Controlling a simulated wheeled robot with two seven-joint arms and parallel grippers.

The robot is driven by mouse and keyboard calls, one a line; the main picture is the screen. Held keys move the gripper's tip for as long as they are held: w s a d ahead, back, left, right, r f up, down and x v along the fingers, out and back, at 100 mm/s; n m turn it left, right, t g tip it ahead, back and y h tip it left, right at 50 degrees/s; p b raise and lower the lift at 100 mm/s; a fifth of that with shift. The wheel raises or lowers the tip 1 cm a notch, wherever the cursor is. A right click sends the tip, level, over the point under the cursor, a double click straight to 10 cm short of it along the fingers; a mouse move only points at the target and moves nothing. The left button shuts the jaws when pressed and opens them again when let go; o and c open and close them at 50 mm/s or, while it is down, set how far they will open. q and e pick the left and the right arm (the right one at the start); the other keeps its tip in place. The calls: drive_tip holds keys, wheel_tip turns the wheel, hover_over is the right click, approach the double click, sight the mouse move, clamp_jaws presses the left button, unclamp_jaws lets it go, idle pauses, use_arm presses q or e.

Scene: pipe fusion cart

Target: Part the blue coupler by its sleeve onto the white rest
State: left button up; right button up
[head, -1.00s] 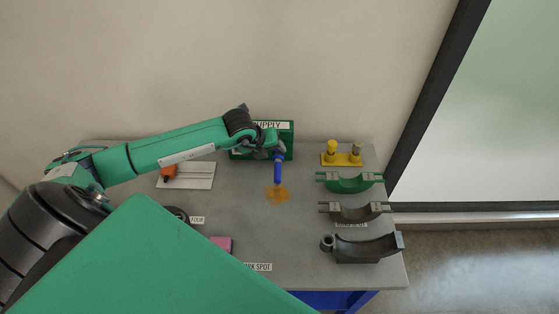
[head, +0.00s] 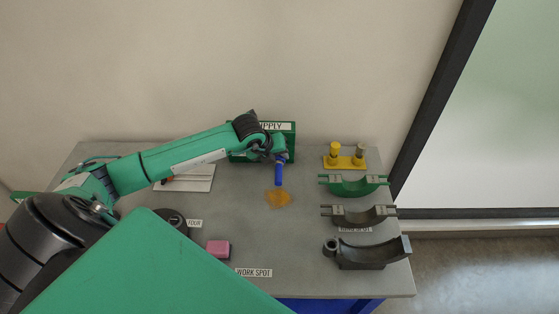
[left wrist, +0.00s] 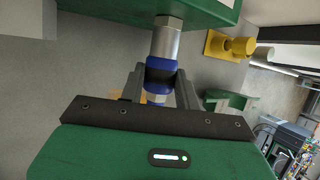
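The blue coupler (head: 279,172) is at the front of the green supply block (head: 291,142). In the left wrist view its blue sleeve (left wrist: 160,76) joins a silver fitting (left wrist: 166,40) that runs up to the green block (left wrist: 200,8). My left gripper (left wrist: 161,80) has one dark finger on each side of the sleeve, and both look to touch it. A white flat plate (head: 199,181), which may be the white rest, lies left of the coupler, partly behind my left arm. My right gripper is not in view.
Green (head: 354,188), grey (head: 358,215) and dark (head: 370,254) curved cradles line the right edge. A pink block (head: 218,249) and an orange patch (head: 278,198) lie on the grey table.

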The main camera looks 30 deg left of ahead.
sight(277, 172)
use_arm(q)
clamp_jaws()
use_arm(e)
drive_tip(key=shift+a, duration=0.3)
use_arm(q)
drive_tip(key=shift+s+d, duration=0.1)
drive_tip(key=shift+s, duration=0.05)
drive_tip(key=shift+s+d, duration=0.3)
drive_tip(key=shift+s, duration=0.25)
drive_tip(key=shift+s+d, duration=0.3)
drive_tip(key=shift+s, duration=0.2)
drive_tip(key=shift+s+d, duration=0.45)
drive_tip(key=shift+s, duration=0.25)
drive_tip(key=shift+s+d+b, duration=0.3)
drive_tip(key=shift+s+d, duration=0.1)
drive_tip(key=shift+s, duration=0.25)
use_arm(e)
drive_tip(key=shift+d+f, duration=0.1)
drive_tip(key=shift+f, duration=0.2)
